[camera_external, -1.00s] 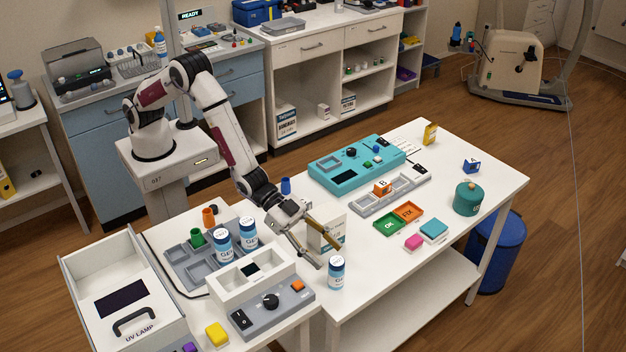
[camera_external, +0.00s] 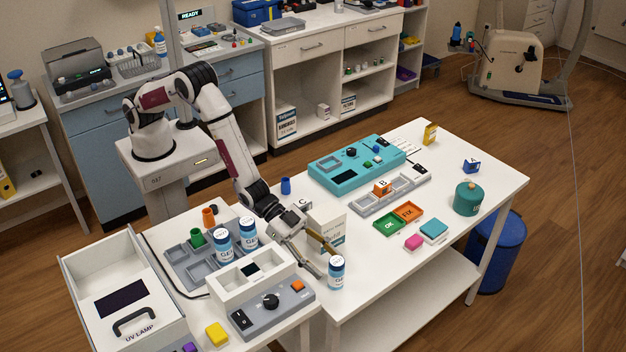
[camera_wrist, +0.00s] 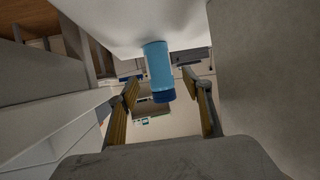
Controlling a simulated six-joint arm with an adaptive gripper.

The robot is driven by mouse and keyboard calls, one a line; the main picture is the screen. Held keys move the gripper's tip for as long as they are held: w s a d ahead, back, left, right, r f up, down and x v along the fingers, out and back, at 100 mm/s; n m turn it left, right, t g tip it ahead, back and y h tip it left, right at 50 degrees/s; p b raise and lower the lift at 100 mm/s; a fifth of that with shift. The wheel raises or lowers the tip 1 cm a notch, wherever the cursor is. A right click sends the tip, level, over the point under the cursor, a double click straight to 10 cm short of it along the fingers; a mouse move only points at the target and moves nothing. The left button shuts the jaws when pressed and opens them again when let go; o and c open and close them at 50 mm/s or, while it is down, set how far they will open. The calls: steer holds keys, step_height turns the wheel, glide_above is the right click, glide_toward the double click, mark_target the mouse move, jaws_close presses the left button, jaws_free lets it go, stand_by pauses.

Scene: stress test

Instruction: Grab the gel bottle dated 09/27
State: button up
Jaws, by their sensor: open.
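One gel bottle (camera_external: 336,273) stands alone near the front edge of the right table. In the wrist view a blue bottle (camera_wrist: 159,72) appears ahead, in line with the gap between my open fingers (camera_wrist: 165,100). I cannot tell whether it is between the fingertips.
A white box (camera_external: 327,232) stands right behind my gripper. A white holder (camera_external: 250,275) and a grey control box with a knob (camera_external: 270,308) are to the left. Table space right of the lone bottle is clear.

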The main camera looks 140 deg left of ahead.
mark_target(337, 273)
steer(key=shift+x, duration=2.35)
steer(key=shift+r, duration=0.15)
steer(key=shift+c, duration=0.3)
steer(key=shift+w, duration=0.1)
steer(key=c, duration=1.2)
